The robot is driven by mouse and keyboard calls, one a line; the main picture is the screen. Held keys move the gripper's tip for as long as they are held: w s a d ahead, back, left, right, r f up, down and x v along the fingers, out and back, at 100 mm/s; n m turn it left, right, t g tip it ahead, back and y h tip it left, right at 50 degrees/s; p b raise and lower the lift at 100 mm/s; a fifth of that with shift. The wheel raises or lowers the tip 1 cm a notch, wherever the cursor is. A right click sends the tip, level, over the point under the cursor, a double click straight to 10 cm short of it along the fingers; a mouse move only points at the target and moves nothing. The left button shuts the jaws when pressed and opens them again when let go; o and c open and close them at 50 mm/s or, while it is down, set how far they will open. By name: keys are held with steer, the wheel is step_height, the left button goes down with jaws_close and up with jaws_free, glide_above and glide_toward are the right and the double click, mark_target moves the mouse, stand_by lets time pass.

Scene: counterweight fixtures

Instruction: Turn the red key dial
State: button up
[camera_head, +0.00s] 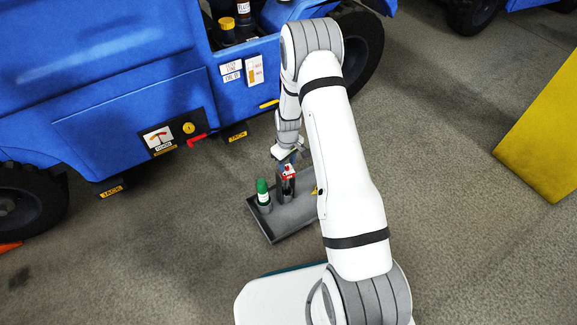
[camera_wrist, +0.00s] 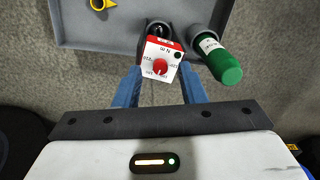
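A small red-and-white box (camera_wrist: 162,52) stands in a holder on the grey tray, and its white face carries a round red dial (camera_wrist: 160,67) with printed marks around it. In the head view the red top of the box (camera_head: 289,171) shows just below my gripper (camera_head: 286,158). In the wrist view my gripper (camera_wrist: 161,72) has its two blue fingers apart, one on each side of the box's dial face. I cannot tell whether either finger touches the box.
The grey tray (camera_head: 279,232) lies on the floor. A green-capped bottle (camera_head: 263,191) stands in it beside the box, and a yellow funnel-like piece (camera_wrist: 102,5) also lies there. A blue vehicle (camera_head: 110,85) with a gauge panel (camera_head: 160,138) stands behind. A yellow block (camera_head: 545,135) is at right.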

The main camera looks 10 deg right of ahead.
steer(key=shift+f, duration=0.4)
steer(key=shift+c, duration=0.3)
jaws_close()
steer(key=shift+d, duration=0.1)
steer(key=shift+r, duration=0.1)
steer(key=shift+m, duration=0.5)
steer(key=shift+m+p, duration=0.9)
steer(key=shift+m, duration=1.3)
